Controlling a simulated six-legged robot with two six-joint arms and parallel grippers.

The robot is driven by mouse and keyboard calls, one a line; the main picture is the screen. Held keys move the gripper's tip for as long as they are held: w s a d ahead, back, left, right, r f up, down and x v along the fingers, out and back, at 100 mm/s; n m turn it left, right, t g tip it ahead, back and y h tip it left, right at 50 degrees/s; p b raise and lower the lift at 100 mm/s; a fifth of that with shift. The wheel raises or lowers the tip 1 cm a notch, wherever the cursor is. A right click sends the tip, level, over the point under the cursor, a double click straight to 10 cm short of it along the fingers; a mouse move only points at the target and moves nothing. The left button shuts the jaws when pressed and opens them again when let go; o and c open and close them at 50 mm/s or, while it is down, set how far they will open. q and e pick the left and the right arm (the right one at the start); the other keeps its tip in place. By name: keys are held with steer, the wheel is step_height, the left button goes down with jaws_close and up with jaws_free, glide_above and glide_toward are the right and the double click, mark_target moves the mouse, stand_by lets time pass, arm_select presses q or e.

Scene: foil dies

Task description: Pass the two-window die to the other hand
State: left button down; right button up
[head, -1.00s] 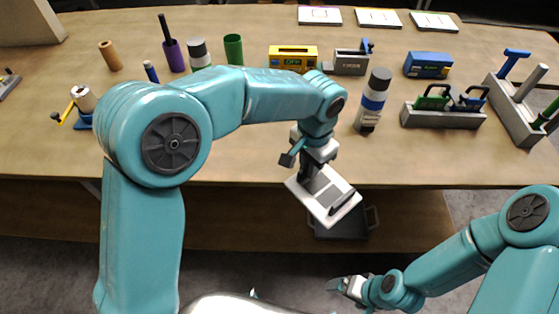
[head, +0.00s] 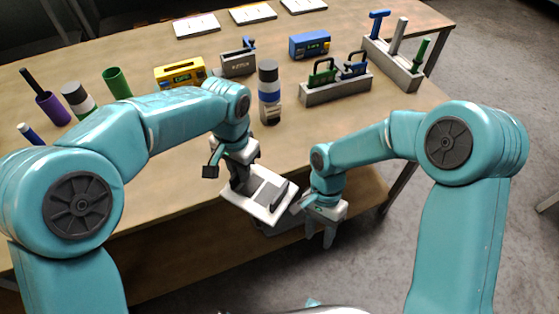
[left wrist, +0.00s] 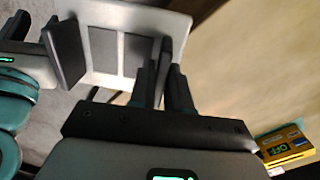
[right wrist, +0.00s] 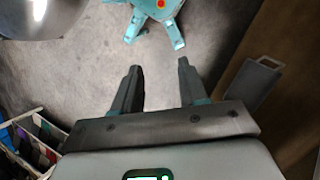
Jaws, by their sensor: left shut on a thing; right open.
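The two-window die (head: 258,196) is a white plate with two grey windows and an upright dark grip at each end. It hangs tilted in the air before the table's front edge. My left gripper (head: 240,183) is shut on one end grip. In the left wrist view the die (left wrist: 104,48) shows its free grip (left wrist: 65,52) at the left, with part of my right arm beyond it. My right gripper (head: 321,236) is just right of the die, fingers downward. In the right wrist view it (right wrist: 158,88) is open and empty, and the die is not visible.
The wooden table (head: 150,180) bears a yellow box (head: 180,74), a blue box (head: 310,44), a bottle (head: 269,92) and grey racks (head: 335,88) with tools. White cards (head: 252,13) lie at the back. Open floor (head: 440,85) lies to the right.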

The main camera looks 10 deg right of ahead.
steer(key=w+a+r+t+h, duration=0.1)
steer(key=w+a+r+t, duration=0.15)
steer(key=r, duration=0.55)
steer(key=w+a+r+t, duration=0.1)
steer(key=w+r, duration=0.3)
steer(key=r, duration=0.3)
step_height(320, 180, up, 6)
steer(key=r+n+t, duration=0.1)
steer(key=n+t, duration=0.1)
glide_above(277, 195)
steer(key=f, duration=1.2)
steer(key=shift+w, duration=0.4)
